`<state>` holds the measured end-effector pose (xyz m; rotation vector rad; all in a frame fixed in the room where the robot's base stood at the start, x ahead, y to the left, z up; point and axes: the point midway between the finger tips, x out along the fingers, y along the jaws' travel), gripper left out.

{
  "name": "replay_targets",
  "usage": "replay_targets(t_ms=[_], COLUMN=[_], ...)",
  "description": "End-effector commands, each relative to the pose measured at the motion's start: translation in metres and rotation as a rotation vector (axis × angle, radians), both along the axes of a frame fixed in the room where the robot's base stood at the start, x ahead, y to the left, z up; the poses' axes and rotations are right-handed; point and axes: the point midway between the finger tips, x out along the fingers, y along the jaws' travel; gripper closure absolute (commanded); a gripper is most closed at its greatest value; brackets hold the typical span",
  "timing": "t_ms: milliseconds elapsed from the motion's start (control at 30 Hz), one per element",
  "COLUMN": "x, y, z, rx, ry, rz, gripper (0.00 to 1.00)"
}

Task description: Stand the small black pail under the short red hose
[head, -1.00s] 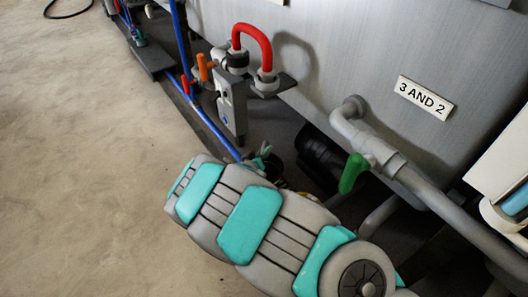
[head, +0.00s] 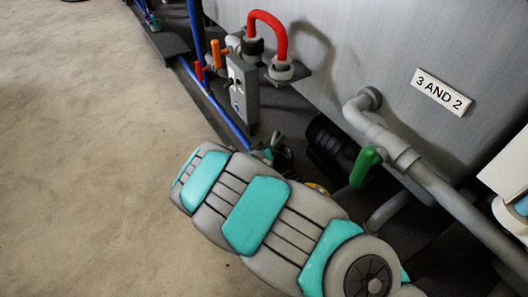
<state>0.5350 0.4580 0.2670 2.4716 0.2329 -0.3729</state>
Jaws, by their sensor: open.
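The short red hose (head: 268,20) is an upside-down U in the head view, joined to fittings at both ends on the grey tank's side. My gripper (head: 277,147) shows only in small part beyond my grey and teal arm, low beside the tank and below the hose fittings. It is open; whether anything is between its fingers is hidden. A dark ribbed cylinder (head: 330,145) lies right of it under the tank; I cannot tell whether it is the small black pail. No pail shows clearly.
A grey pipe (head: 400,155) with a green lever (head: 365,165) runs along the tank below the "3 AND 2" sign (head: 441,91). A grey valve box (head: 243,90), an orange lever (head: 220,52) and a blue hose (head: 225,125) stand left. The floor (head: 90,150) at left is clear.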

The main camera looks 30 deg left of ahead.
Motion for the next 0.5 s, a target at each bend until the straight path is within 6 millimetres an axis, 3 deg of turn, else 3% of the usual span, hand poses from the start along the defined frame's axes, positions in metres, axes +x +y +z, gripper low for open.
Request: replay_targets(t_ms=[500], x=[-0.077], y=[-0.006], z=[0.027], rx=[-0.001], ry=[0.000], rz=[0.003], gripper=[0.46])
